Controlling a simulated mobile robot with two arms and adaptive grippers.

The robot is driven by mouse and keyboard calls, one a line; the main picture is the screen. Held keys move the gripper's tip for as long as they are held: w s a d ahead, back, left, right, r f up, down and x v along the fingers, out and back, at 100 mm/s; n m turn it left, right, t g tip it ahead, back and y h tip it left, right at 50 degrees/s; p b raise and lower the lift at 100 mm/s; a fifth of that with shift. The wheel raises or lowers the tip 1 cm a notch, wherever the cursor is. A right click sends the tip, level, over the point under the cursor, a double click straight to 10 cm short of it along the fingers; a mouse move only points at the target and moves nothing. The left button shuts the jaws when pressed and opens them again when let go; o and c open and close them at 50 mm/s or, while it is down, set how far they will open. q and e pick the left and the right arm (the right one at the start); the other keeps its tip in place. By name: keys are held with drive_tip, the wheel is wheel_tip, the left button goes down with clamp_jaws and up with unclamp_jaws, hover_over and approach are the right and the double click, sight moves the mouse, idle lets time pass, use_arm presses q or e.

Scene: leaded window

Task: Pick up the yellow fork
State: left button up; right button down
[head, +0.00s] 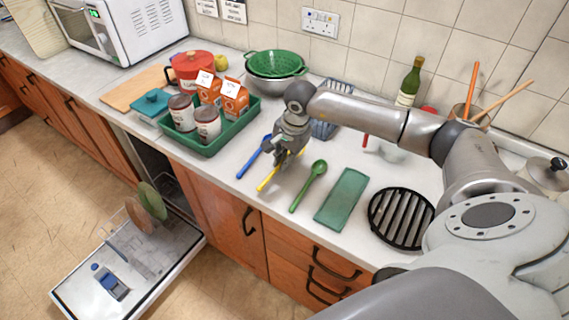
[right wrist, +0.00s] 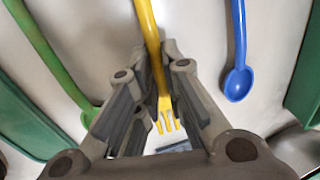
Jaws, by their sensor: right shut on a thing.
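The yellow fork (head: 267,181) is at the counter's front part, its handle pointing toward the front edge. My right gripper (head: 286,158) is over its other end and shut on it. In the right wrist view the fork (right wrist: 151,38) runs between the two fingers of the right gripper (right wrist: 156,62), with its tines toward the palm. Whether the fork touches the counter is hard to tell. My left gripper is in neither view.
A blue spoon (head: 254,160) lies left of the fork and a green spoon (head: 309,186) right of it. A green tray (head: 208,148) holds cans and cartons. A green board (head: 342,199) and black grill (head: 401,218) lie to the right. The dishwasher door (head: 75,298) hangs open below.

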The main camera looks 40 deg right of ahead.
drive_tip(key=shift+r+b, duration=0.5)
drive_tip(key=shift+r, duration=0.2)
drive_tip(key=s+a+r+b, duration=0.4)
drive_tip(key=s+a+r, duration=0.4)
drive_tip(key=a+r, duration=0.2)
drive_tip(key=shift+s+a, duration=0.35)
drive_tip(key=shift+a, duration=0.15)
